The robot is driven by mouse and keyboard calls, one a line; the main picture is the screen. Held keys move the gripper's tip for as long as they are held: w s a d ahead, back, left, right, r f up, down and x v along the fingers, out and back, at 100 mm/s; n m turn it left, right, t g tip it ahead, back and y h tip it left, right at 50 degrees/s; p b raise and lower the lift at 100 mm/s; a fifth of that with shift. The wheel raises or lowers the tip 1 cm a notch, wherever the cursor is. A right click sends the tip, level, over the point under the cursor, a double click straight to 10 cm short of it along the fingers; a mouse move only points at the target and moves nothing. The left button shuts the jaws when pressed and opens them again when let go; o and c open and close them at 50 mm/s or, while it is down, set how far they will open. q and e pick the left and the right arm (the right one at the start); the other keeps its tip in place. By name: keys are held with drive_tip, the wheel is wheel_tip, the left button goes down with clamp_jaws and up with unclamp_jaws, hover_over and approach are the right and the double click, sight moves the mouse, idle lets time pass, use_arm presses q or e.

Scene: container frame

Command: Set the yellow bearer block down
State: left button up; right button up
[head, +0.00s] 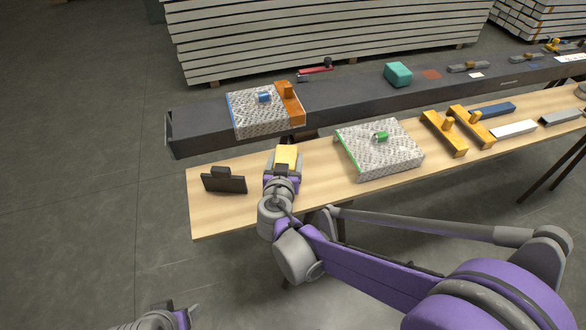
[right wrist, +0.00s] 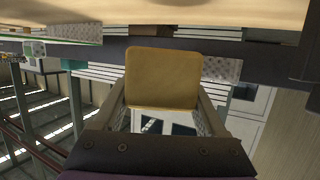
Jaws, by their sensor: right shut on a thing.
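The yellow bearer block (head: 287,154) is between the jaws of my right gripper (head: 283,168), over the left part of the wooden table (head: 215,217) in the head view. The right wrist view shows its flat yellow face (right wrist: 163,78) between the two fingers. I cannot tell whether its underside touches the table. My left gripper (head: 178,316) is at the bottom edge of the head view, partly cut off, and its jaw opening is unclear.
A black block with a knob (head: 224,182) lies left of my right gripper. A silver tread plate with a green handle (head: 398,158) lies to the right, then two yellow-orange bars (head: 444,138). Behind is a dark beam (head: 350,96) carrying another tread plate (head: 262,118) and an orange bar (head: 290,108).

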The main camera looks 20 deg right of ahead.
drive_tip(key=shift+f+b, duration=0.65)
drive_tip(key=shift+f, duration=2.1)
drive_tip(key=shift+f, duration=0.2)
drive_tip(key=o, duration=1.2)
drive_tip(key=shift+o, duration=0.2)
drive_tip(key=shift+r, duration=0.15)
